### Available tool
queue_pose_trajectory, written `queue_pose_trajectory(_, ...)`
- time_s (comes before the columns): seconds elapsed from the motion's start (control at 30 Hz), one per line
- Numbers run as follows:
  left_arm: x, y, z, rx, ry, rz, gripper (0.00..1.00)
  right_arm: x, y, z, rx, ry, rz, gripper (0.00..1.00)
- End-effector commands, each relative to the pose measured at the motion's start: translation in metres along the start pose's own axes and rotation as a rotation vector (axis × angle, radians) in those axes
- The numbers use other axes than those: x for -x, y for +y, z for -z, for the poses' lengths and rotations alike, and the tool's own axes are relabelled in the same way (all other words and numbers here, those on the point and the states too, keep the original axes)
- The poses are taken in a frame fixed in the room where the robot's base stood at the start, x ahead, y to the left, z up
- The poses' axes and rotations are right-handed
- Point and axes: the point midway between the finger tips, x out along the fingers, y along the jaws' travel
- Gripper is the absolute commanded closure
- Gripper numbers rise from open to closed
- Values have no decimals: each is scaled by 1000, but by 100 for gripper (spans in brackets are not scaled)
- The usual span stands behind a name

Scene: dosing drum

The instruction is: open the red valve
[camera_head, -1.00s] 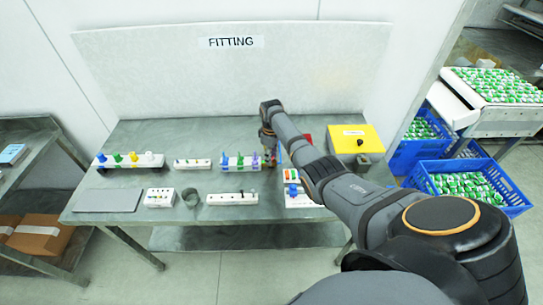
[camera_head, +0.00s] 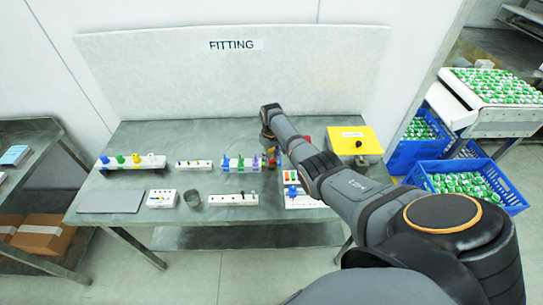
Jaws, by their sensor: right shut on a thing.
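A white manifold strip (camera_head: 241,168) stands on the grey workbench, carrying a row of small coloured valves. The blue valve (camera_head: 226,161), green valve (camera_head: 240,161) and purple valve (camera_head: 255,161) show from left to right. A bit of the red valve (camera_head: 279,160) shows at the right end, partly covered by my gripper. My right gripper (camera_head: 269,151) reaches down over this end and is shut on the red valve; its fingertips are small and hard to make out. My left gripper is not in view.
A yellow box (camera_head: 355,140) with a black knob stands right of my forearm. Blue crates (camera_head: 470,185) stand at the right.

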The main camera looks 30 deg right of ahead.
Motion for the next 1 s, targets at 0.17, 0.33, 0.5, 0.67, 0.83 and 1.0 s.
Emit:
queue_pose_trajectory(0.17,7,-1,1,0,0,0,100,1,0,0,-163,0,1,98)
queue_pose_trajectory(0.33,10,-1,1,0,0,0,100,1,0,0,-306,0,1,98)
queue_pose_trajectory(0.5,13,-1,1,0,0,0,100,1,0,0,-423,0,1,98)
queue_pose_trajectory(0.67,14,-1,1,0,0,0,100,1,0,0,-503,0,1,98)
queue_pose_trajectory(0.83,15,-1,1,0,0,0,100,0,0,0,-555,0,1,98)
queue_pose_trajectory(1.0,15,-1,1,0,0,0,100,0,0,0,-578,1,1,98)
